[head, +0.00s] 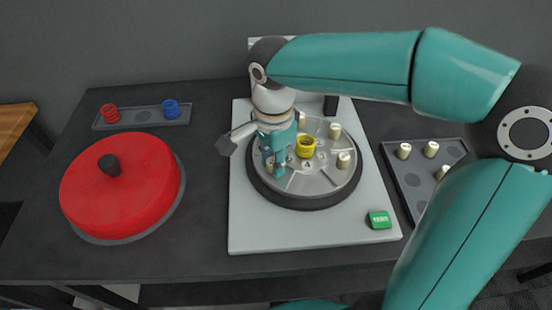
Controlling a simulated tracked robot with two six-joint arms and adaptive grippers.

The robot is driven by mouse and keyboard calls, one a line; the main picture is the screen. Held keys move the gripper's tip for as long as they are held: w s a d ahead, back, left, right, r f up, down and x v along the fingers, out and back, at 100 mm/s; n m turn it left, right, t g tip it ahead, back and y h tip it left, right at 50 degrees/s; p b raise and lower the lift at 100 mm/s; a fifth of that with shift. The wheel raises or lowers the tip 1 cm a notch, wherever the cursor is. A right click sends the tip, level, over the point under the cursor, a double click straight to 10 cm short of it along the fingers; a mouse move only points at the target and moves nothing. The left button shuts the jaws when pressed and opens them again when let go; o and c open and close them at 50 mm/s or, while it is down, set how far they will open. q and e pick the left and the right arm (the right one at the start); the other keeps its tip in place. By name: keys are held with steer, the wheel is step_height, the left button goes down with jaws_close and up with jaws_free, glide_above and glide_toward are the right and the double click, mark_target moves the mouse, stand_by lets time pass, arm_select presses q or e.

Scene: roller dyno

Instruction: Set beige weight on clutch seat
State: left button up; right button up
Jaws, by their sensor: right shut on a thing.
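My right gripper (276,165) points down over the left part of the round grey disc (318,183), its fingers low near the disc. It is shut on a beige weight, mostly hidden by the fingers; whether the weight touches the disc I cannot tell. Other beige weights stand on the disc, one at the right (343,160), one at the back right (335,130) and one at the back (302,119). A yellow ring (306,147) sits at the disc's middle. Numbers mark the disc, but I cannot tell which seat is the clutch seat. My left gripper is not in view.
A grey tray (411,184) at right holds beige weights (404,151). A green button (379,220) sits on the white base (300,235). At left are a red cover with black knob (120,195) and a strip holding red (110,113) and blue (171,109) pieces.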

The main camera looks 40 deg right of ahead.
steer(key=o, duration=0.6)
steer(key=shift+r, duration=0.2)
step_height(320, 180, up, 12)
steer(key=shift+f+p, duration=0.1)
steer(key=shift+p, duration=0.85)
steer(key=shift+s, duration=0.1)
